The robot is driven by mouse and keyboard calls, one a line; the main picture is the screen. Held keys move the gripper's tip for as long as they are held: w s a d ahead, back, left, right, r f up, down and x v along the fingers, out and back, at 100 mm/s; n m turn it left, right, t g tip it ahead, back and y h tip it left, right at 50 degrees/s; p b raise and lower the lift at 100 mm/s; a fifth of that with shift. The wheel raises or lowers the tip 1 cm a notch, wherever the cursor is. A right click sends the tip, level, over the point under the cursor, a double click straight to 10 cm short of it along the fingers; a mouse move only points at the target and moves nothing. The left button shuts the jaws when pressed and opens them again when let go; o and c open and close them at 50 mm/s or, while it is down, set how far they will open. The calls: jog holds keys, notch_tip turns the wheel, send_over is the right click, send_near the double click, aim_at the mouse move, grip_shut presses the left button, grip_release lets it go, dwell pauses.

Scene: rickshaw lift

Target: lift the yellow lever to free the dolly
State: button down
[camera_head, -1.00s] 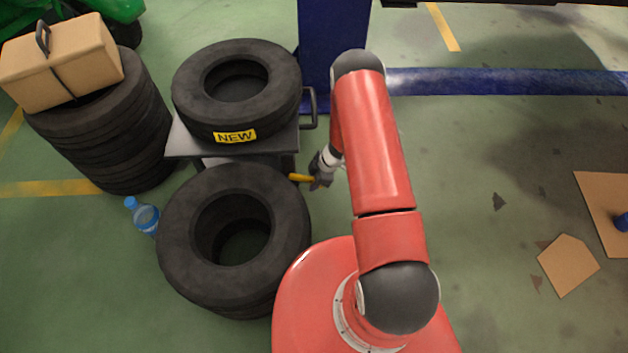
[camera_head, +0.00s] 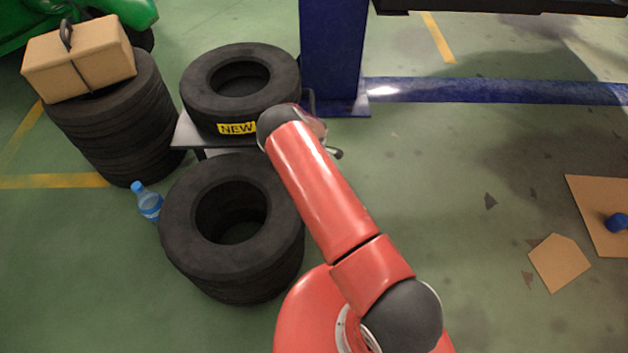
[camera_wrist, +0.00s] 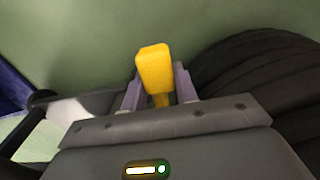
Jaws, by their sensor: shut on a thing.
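The yellow lever (camera_wrist: 154,68) stands between the fingers of my gripper (camera_wrist: 158,92) in the wrist view. The gripper is shut on it. In the head view my red arm hides both the lever and the gripper. The dolly (camera_head: 188,133) is a grey platform carrying a tyre (camera_head: 200,110) with a yellow NEW label. Its dark handle (camera_head: 310,97) shows partly behind my arm. Whether the lever is raised cannot be told from these views.
A stack of tyres (camera_head: 180,240) stands just in front of the dolly. A blue post (camera_head: 334,50) rises behind. The floor at right is mostly clear, with cardboard (camera_head: 560,262).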

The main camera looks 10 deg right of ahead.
jog(key=shift+r+h, duration=0.6)
jog(key=shift+h, duration=0.3)
